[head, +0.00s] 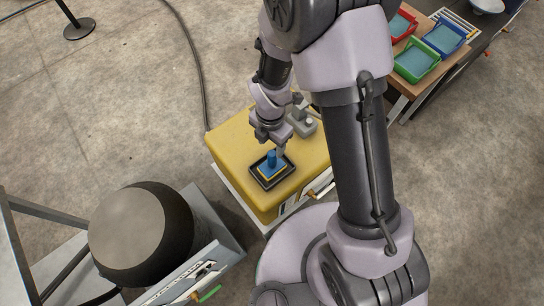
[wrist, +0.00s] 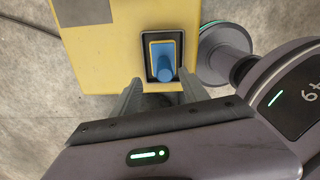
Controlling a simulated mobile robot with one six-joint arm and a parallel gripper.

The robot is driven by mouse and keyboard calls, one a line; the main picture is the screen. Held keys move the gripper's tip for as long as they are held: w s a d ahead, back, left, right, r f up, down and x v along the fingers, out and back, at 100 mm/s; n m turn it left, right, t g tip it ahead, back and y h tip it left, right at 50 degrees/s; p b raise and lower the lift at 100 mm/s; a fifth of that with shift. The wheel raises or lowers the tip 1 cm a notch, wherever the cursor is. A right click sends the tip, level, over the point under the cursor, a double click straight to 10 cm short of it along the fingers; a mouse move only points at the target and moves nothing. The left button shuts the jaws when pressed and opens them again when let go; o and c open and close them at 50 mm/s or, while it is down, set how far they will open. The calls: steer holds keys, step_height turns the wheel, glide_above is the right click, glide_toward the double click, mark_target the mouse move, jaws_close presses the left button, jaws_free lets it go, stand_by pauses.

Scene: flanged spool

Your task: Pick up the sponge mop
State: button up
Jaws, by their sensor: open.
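The sponge mop has a blue upright handle (head: 271,158) on a blue and yellow head. It stands in a shallow black tray (head: 256,178) on a yellow-topped unit (head: 230,138). In the wrist view the mop (wrist: 164,66) shows with its handle towards me, inside the black tray (wrist: 149,68). My gripper (head: 279,151) is above and close beside the handle. In the wrist view my gripper (wrist: 160,76) is open, with a finger on either side of the handle's line. I cannot tell whether either finger touches it.
A large dark spool (head: 145,235) lies at lower left. Red, green and blue bins (head: 417,62) sit on a wooden table at upper right. A black cable (head: 195,65) runs across the concrete floor.

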mark_target(271, 151)
step_height(271, 151, down, 5)
steer(key=shift+r+b, duration=0.2)
steer(key=shift+b, duration=0.45)
steer(key=f+b, duration=0.1)
steer(key=f, duration=0.1)
steer(key=s+f+b, duration=0.1)
steer(key=f+b, duration=0.1)
steer(key=f, duration=0.1)
steer(key=shift+f, duration=0.15)
jaws_close()
stand_by(0.5)
